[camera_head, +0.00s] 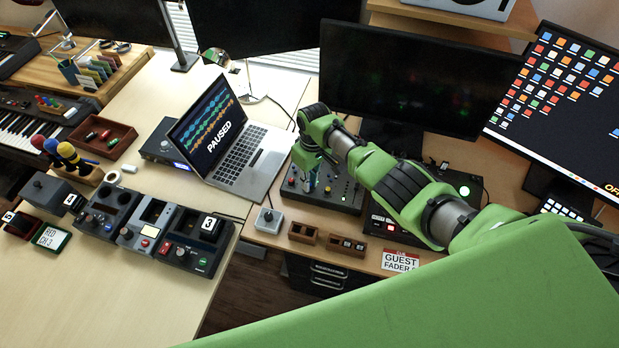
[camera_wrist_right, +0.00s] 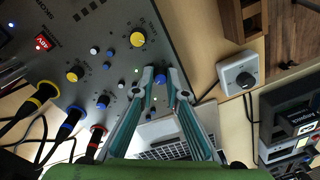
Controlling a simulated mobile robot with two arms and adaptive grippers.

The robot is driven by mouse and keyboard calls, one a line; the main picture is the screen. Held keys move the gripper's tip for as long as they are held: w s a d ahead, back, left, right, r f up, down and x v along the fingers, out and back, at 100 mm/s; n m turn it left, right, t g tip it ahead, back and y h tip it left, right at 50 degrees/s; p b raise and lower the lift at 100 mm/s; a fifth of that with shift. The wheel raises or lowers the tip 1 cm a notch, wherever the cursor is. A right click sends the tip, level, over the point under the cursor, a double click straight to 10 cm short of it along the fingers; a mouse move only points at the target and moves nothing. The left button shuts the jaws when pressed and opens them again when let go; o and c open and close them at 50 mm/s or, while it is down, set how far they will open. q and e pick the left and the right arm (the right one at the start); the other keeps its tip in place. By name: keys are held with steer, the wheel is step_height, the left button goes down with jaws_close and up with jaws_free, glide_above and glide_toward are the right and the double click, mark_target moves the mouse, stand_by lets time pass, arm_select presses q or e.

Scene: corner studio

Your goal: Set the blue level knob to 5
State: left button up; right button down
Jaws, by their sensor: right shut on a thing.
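The dark mixer panel (camera_head: 343,196) stands on the desk right of the laptop. My right gripper (camera_head: 309,181) points down over its left part. In the right wrist view, the two fingertips of that gripper (camera_wrist_right: 162,74) stand on either side of a blue knob (camera_wrist_right: 160,79) near the panel's edge and are shut on it. The fingers partly cover the knob, and I cannot read its pointer or scale. Other small blue knobs (camera_wrist_right: 103,101) and yellow knobs (camera_wrist_right: 137,39) are on the same panel. My left gripper is not in view.
The open laptop (camera_head: 238,150), showing PAUSED, stands close left of the panel. A grey box with a round knob (camera_head: 268,220) and small wooden trays (camera_head: 303,233) lie in front. Cables with coloured plugs (camera_wrist_right: 70,120) enter the panel. A dark monitor (camera_head: 420,85) stands behind.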

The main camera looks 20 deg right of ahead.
steer(key=m+p, duration=0.1)
steer(key=m, duration=0.4)
steer(key=shift+r+p, duration=0.1)
steer(key=shift+p, duration=0.3)
steer(key=shift+w, duration=0.1)
steer(key=c, duration=2)
jaws_free()
steer(key=r, duration=1.2)
steer(key=shift+d, duration=0.4)
steer(key=shift+f, duration=0.1)
